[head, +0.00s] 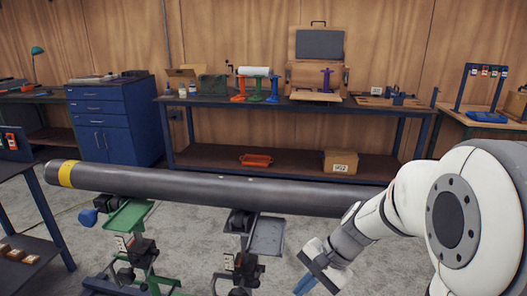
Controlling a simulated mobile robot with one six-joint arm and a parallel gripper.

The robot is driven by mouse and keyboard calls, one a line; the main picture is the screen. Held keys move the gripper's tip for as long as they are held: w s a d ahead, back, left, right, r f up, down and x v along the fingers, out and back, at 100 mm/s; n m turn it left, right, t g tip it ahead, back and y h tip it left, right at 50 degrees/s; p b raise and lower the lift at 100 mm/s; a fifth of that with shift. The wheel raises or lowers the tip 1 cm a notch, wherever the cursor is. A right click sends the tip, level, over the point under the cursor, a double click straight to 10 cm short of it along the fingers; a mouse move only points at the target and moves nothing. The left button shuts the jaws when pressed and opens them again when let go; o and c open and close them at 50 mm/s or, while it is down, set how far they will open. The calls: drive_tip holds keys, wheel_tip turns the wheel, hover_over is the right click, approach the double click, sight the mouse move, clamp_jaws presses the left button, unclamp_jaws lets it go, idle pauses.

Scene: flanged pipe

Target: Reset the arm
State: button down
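My arm (470,205) is large in the head view at the right, white with a dark round joint cap. It reaches left and down to my gripper (308,284) at the bottom edge, right of centre. The gripper is dark with a blue part at its tip, and its fingers are too small and cut off to judge. The long dark grey pipe (190,186) with a yellow band near its left end lies roughly level behind the gripper. My arm hides the pipe's right end.
A green stand (130,217) and a grey-topped stand (266,237) are under the pipe. A workbench (220,101) with tools and a blue drawer cabinet (103,140) stand along the back wall. A dark table (25,235) is at the left. Grey floor shows between them.

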drive_tip(key=s+d+r+n+t+h+p, duration=0.1)
drive_tip(key=s+d+r+n+h+p, duration=0.2)
drive_tip(key=r, duration=0.4)
drive_tip(key=s+d+r+n+t+h+p, duration=0.2)
drive_tip(key=s+d+r+n+h+p, duration=0.1)
drive_tip(key=s+r+n, duration=0.2)
drive_tip(key=shift+s+r+p, duration=0.3)
drive_tip(key=shift+s+r, duration=0.45)
drive_tip(key=shift+r, duration=0.35)
drive_tip(key=c, duration=2.2)
unclamp_jaws()
